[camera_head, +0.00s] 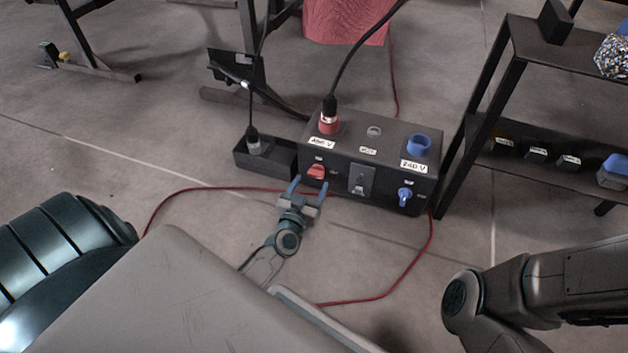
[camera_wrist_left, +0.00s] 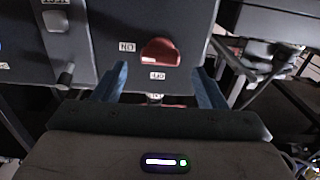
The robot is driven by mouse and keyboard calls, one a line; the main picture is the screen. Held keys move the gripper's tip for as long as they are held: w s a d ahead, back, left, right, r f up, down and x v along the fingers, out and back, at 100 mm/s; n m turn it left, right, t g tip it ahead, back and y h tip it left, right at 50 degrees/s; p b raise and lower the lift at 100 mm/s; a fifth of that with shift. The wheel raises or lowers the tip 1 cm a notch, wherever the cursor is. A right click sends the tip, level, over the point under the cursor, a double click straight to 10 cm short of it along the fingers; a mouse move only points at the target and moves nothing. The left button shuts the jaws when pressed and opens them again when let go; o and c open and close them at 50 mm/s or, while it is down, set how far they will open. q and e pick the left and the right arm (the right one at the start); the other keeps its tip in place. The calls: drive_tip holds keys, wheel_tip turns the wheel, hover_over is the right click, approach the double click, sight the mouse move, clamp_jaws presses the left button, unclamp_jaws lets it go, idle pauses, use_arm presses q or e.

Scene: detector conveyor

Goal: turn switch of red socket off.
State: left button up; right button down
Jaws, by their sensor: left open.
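A dark power box (camera_head: 345,150) stands on the floor with a red socket (camera_head: 328,124) on its top left, and a black cable plug is in that socket. The red switch (camera_head: 316,171) sits on the box's front face below it. It also shows in the left wrist view as a red knob (camera_wrist_left: 160,52), between an "ON" label and an "OFF" label. My left gripper (camera_head: 308,184) is open, with its two blue fingers just in front of the red switch. In the left wrist view the fingers (camera_wrist_left: 158,85) are on either side of and below the knob, with nothing between them.
A blue switch (camera_head: 404,195) and a grey switch (camera_head: 359,183) are on the same front face. A blue socket (camera_head: 419,145) is on top right. A black tray (camera_head: 277,167) with a plug adjoins the box's left side. A shelf (camera_head: 538,100) stands to the right. A red cable crosses the floor.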

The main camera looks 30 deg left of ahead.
sight(315, 176)
use_arm(q)
drive_tip(key=shift+b+x, duration=0.4)
drive_tip(key=shift+x, duration=1.5)
drive_tip(key=c, duration=1)
